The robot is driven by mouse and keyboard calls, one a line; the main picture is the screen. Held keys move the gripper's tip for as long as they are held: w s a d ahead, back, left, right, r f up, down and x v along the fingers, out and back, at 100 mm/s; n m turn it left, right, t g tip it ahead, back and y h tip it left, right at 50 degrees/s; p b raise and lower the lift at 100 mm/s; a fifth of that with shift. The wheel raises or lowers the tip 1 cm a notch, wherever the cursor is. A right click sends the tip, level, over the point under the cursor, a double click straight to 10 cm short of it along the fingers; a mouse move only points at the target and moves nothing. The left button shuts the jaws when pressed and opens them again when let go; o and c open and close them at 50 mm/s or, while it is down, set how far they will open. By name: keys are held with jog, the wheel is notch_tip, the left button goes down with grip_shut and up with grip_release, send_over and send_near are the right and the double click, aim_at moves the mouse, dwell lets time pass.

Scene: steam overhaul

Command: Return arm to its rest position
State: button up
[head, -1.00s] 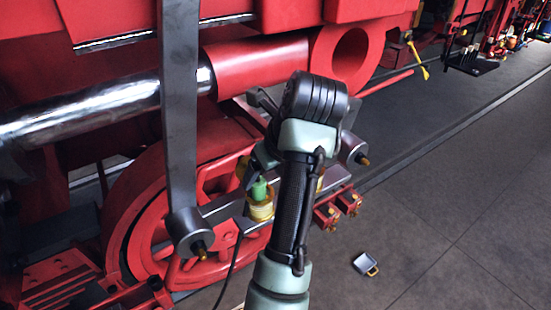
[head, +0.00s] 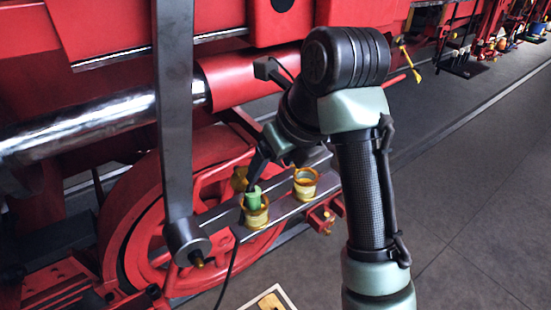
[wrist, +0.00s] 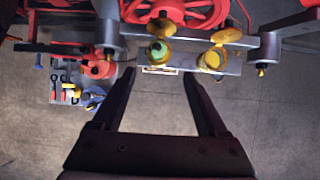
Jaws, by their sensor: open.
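My gripper (wrist: 158,76) is open in the wrist view, with nothing between its two dark fingers. In the head view its dark end shows beside the brass cups, partly hidden by my own arm. One brass cup (head: 257,217) has a green piece (head: 253,197) in it; they also show in the wrist view, the green top (wrist: 158,51) just beyond the fingertips. A second brass cup (head: 305,185) sits to its right on the same grey rod. Both cups have raised yellow lids in the wrist view. I cannot tell the exact gap to the cups.
A red wheel (head: 150,215) and a grey upright bar (head: 176,120) stand left of my arm. A tray of tools (wrist: 78,88) lies at the left in the wrist view. The grey floor (head: 480,210) at the right is clear nearby.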

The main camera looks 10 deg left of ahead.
jog(key=shift+r, duration=0.15)
jog(key=w+a+r+n+t+y+b, duration=0.2)
jog(key=w+a+r+n+t+b, duration=0.15)
jog(key=n+t+b, duration=0.4)
notch_tip(320, 180, up, 6)
jog(key=s+d+f+n+t+b, duration=0.1)
jog(key=d+n+t+b, duration=0.15)
jog(key=n+t, duration=0.45)
jog(key=s+d+r+n+t+h+b, duration=0.3)
jog(key=s+d+r+n+t, duration=0.1)
jog(key=s+n, duration=0.2)
jog(key=s+d+r+n+t+h+b, duration=0.3)
jog(key=s+n, duration=0.3)
jog(key=s, duration=0.3)
jog(key=shift+s+d+r+t+b, duration=0.15)
jog(key=shift+d+r+t+b, duration=0.45)
jog(key=shift+d+t, duration=0.2)
